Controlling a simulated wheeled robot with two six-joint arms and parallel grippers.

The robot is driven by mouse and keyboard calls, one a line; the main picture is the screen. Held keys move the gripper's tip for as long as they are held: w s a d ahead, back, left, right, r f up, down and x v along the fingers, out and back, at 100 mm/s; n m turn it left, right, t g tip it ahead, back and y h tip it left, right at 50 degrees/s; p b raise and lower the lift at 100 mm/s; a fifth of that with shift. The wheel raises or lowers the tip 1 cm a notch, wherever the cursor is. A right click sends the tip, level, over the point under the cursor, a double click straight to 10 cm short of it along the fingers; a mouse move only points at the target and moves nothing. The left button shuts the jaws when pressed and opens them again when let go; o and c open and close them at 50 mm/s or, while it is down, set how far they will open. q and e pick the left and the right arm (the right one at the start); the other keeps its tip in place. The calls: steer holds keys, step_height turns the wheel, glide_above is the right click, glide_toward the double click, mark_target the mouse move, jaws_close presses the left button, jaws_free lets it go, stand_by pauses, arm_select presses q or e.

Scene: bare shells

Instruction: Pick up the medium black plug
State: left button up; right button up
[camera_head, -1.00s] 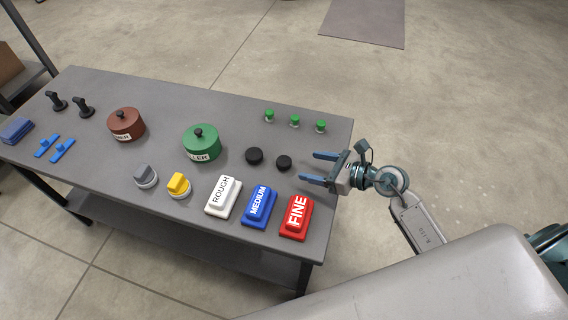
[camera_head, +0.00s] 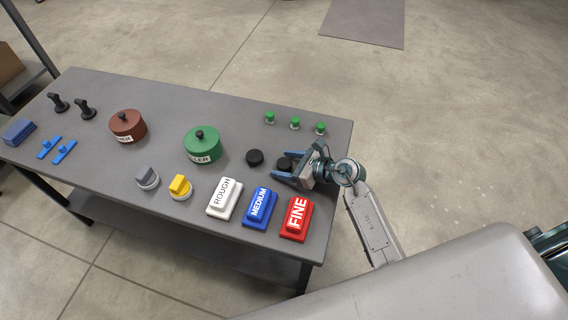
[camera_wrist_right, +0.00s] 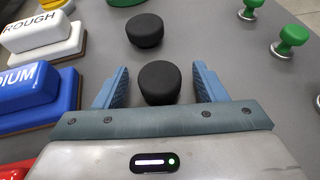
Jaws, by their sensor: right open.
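Two black round plugs lie on the grey table. In the head view one plug (camera_head: 255,157) is to the left of my right gripper and a slightly smaller-looking one (camera_head: 284,163) is at its fingers. My right gripper (camera_head: 279,166) is open. In the right wrist view the open blue fingers (camera_wrist_right: 158,88) stand on either side of the nearer black plug (camera_wrist_right: 159,80), with a gap on each side. The farther black plug (camera_wrist_right: 145,30) sits beyond the fingertips. Which plug counts as medium cannot be told from size labels. My left gripper is out of view.
White ROUGH (camera_head: 224,198), blue MEDIUM (camera_head: 260,207) and red FINE (camera_head: 296,218) blocks stand at the front edge. Green plugs (camera_head: 295,123) stand at the back right. A green lidded pot (camera_head: 202,146) and a brown one (camera_head: 128,126) are farther left.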

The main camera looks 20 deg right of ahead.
steer(key=shift+w+a+f, duration=0.1)
steer(key=shift+w+a, duration=0.05)
steer(key=c, duration=1.1)
steer(key=shift+o, duration=0.2)
